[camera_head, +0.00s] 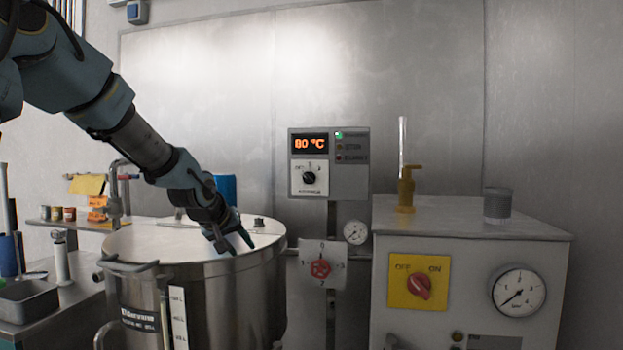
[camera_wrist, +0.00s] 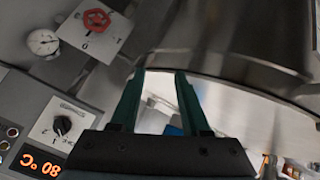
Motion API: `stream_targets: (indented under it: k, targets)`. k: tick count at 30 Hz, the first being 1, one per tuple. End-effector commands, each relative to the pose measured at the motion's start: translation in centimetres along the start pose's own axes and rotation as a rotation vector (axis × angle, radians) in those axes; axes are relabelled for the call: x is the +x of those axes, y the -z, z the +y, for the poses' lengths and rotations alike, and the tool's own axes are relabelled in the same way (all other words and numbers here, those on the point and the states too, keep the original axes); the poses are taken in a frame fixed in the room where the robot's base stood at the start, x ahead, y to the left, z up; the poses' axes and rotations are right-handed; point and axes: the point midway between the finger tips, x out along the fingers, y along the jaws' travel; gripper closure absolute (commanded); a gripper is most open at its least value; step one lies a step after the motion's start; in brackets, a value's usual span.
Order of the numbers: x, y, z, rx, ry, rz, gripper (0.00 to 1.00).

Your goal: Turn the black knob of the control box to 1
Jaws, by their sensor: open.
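The control box (camera_head: 351,162) is mounted behind the large steel pot, with an orange display reading 80 °C. Its black knob (camera_head: 309,177) sits on a light plate below the display. In the wrist view the black knob (camera_wrist: 62,125) is at the lower left, and the display (camera_wrist: 42,163) is below it. My gripper (camera_head: 236,243) is over the pot lid, left of and lower than the control box, apart from the knob. In the wrist view my gripper (camera_wrist: 158,90) has its two dark green fingers spread with nothing between them. The knob's exact setting is too small to read.
The steel pot (camera_head: 205,300) with its pale lid stands below my gripper. A red valve knob (camera_head: 320,268) and a small gauge (camera_head: 356,232) are under the control box. A grey cabinet (camera_head: 470,265) with a red switch (camera_head: 419,286) stands at right. The wall before the box looks clear.

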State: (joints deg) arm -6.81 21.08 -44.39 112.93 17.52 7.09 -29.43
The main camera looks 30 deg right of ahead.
Motion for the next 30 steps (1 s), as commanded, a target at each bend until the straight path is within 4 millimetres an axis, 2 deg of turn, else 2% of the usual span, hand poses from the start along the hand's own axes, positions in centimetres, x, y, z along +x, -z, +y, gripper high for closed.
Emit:
stream_targets:
  k: [5, 9, 12, 15, 19, 30]
  targets:
    - [-0.2, 5.0, 6.2, -0.048, -0.157, 0.097, 0.54]
    - [-2.0, 10.0, 11.7, -0.114, -0.316, 0.189, 0.54]
    - [-3.7, 12.9, 14.4, -0.158, -0.407, 0.240, 0.54]
    - [-4.6, 14.3, 15.6, -0.179, -0.450, 0.262, 0.54]
    - [-4.3, 14.7, 16.2, -0.183, -0.460, 0.266, 0.54]
    - [-0.2, 16.0, 18.3, -0.180, -0.459, 0.263, 0.54]
